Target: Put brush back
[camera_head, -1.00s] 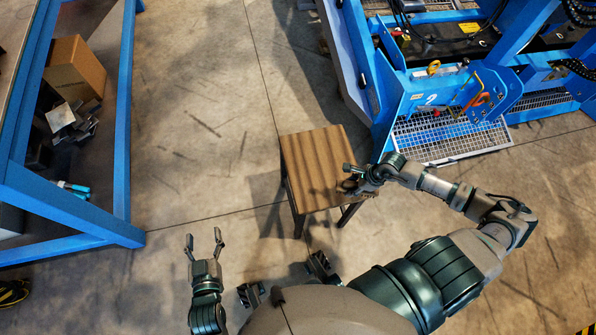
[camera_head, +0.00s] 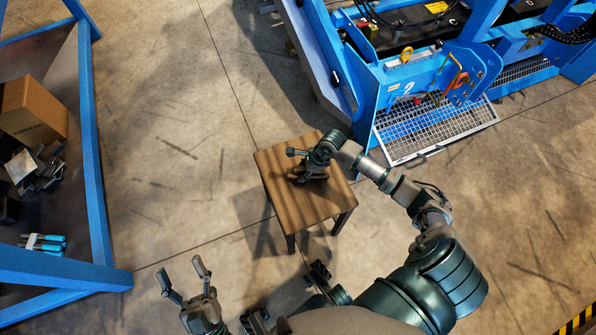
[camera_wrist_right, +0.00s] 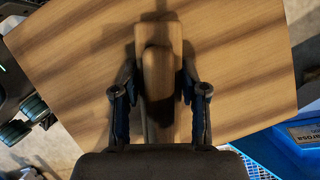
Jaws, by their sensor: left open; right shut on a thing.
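My right gripper (camera_head: 308,173) is over the small wooden table, towards its far right part. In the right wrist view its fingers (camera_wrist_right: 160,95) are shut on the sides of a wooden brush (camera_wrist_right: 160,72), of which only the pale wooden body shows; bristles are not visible. The brush is over or on the tabletop (camera_wrist_right: 240,75); I cannot tell whether it touches. The wooden table (camera_head: 300,212) stands in front of me with its top otherwise bare. My left gripper (camera_head: 186,280) is open and empty, low at the left above the floor.
A blue machine frame (camera_head: 345,75) with a metal grating (camera_head: 435,125) stands beyond the table to the right. A blue-framed bench (camera_head: 92,150) is at the left, with a cardboard box (camera_head: 32,110) and metal parts on it or within it. Floor between bench and table is clear.

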